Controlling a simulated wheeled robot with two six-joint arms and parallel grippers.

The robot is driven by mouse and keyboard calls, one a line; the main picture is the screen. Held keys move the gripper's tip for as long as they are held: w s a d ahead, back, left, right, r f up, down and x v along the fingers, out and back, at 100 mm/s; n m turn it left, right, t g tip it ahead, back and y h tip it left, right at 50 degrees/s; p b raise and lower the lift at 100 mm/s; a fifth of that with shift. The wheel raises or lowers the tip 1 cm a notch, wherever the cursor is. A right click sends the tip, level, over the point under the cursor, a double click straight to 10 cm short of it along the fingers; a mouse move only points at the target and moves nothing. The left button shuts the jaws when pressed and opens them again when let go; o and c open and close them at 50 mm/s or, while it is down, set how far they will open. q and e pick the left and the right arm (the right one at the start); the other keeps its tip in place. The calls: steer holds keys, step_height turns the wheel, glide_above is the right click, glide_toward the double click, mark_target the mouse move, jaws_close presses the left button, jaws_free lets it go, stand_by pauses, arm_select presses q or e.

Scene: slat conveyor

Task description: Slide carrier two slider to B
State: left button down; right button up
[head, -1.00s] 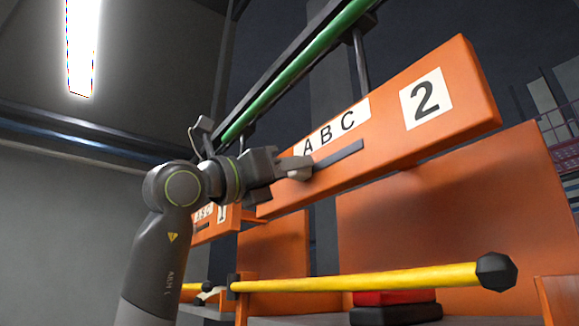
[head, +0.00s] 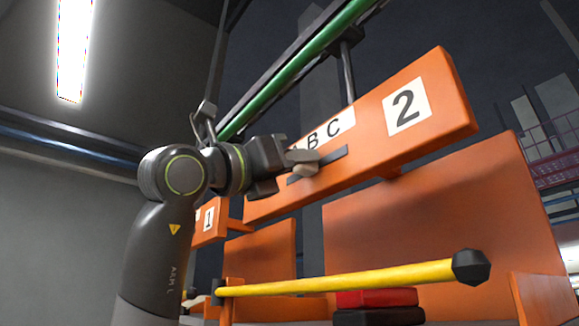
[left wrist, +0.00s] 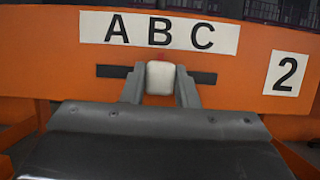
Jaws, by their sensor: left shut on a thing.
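Carrier two (head: 360,134) is the orange hanging board with a "2" label and a white A B C strip (head: 331,132). It also shows across the left wrist view (left wrist: 50,55). Its slider is a whitish block (left wrist: 160,77) on a dark horizontal slot (left wrist: 205,77). In the left wrist view the slider is below the letter B, with a small red mark at its top. My left gripper (left wrist: 160,90) has a finger on each side of the slider and is shut on it. In the head view the left gripper (head: 303,163) covers part of the slot and strip. My right gripper is not in view.
Carrier one (head: 209,222), a smaller orange board, hangs farther back on the left. A green rail (head: 300,62) runs above the carriers. A yellow bar (head: 350,280) with black ends crosses below. Red and black blocks (head: 376,298) lie under the bar.

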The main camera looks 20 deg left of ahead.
arm_select(q)
steer(key=c, duration=1.1)
jaws_free()
steer(key=shift+w, duration=0.15)
steer(key=b+v, duration=0.9)
steer(key=v, duration=0.8)
steer(key=shift+a+f, duration=0.15)
steer(key=shift+f, duration=0.05)
